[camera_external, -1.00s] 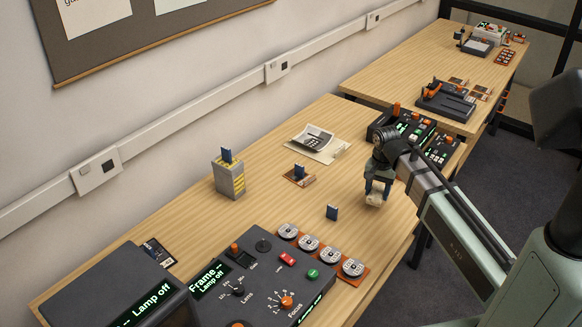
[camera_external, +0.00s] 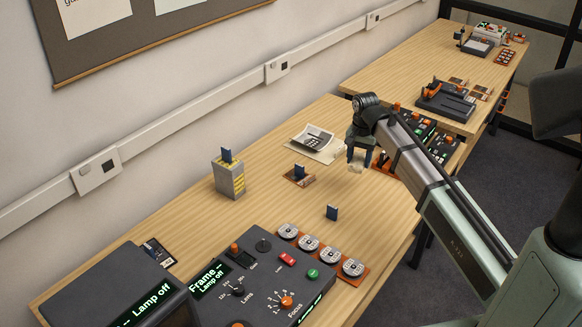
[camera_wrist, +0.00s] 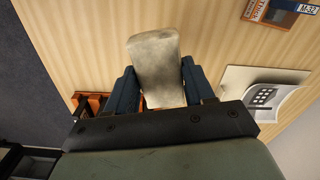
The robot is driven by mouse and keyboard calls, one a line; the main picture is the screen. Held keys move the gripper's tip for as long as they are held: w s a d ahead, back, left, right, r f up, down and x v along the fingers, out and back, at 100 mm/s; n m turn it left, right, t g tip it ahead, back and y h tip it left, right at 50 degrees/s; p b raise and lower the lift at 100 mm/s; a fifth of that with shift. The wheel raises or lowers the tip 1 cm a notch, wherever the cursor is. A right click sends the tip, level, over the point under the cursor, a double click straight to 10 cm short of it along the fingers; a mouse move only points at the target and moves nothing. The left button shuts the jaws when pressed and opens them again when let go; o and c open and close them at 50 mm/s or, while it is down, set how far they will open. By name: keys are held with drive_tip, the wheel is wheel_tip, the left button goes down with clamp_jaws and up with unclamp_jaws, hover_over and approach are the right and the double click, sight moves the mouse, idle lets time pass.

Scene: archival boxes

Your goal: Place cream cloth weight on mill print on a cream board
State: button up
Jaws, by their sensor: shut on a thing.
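My gripper (camera_external: 358,154) is shut on the cream cloth weight (camera_external: 356,168) and holds it above the table, to the right of the print. In the wrist view the weight (camera_wrist: 157,62) sits between the two dark blue fingers of my gripper (camera_wrist: 161,85). The mill print on its cream board (camera_external: 318,143) lies on the table near the wall side, with one side of the print curled up. In the wrist view the cream board (camera_wrist: 235,78) is at the right, apart from the weight, with the dark building picture showing.
A grey box with yellow bands (camera_external: 229,178) stands at the left. A control console (camera_external: 265,275) fills the front.

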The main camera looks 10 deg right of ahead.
drive_tip(key=r+m, duration=0.1)
hover_over(317, 145)
drive_tip(key=shift+m, duration=0.8)
drive_tip(key=shift+w+d+f, duration=0.1)
drive_tip(key=shift+f, duration=4.7)
drive_tip(key=shift+f, duration=0.15)
drive_tip(key=o, duration=1.4)
drive_tip(key=shift+c, duration=0.2)
wheel_tip(317, 145, up, 12)
